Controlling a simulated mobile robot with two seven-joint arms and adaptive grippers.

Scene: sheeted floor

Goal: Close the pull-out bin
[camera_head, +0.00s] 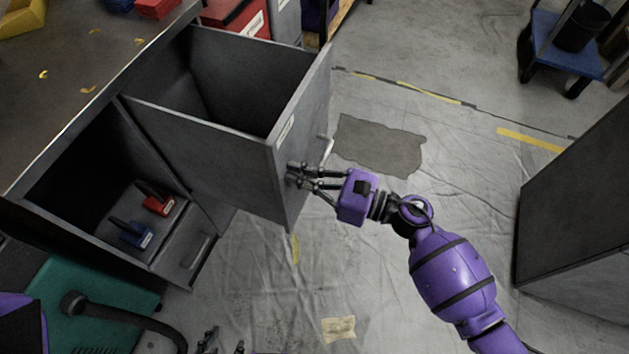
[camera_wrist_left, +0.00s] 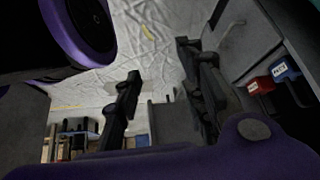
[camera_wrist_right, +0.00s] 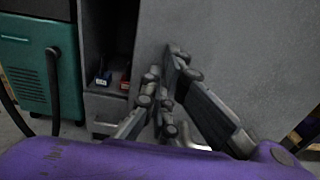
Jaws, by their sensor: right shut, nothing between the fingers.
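The grey pull-out bin (camera_head: 200,150) stands pulled out from the cabinet under the counter, its deep box open at the top. Its front panel (camera_head: 310,105) carries a label and a pale bar handle (camera_head: 328,150). My right gripper (camera_head: 291,174) is shut and empty, its fingertips at the lower outer face of the front panel; contact is hard to tell. In the right wrist view the closed fingers (camera_wrist_right: 168,65) point at the grey panel (camera_wrist_right: 240,45). My left gripper (camera_head: 222,343) is at the bottom edge, well away from the bin. In the left wrist view its fingers (camera_wrist_left: 158,62) are apart and empty.
An open compartment beside the bin holds a red item (camera_head: 155,200) and a blue item (camera_head: 136,235) above a drawer (camera_head: 188,255). A green machine with a black hose (camera_head: 100,300) stands at lower left. A grey cabinet (camera_head: 580,210) is at right. The sheeted floor between is clear.

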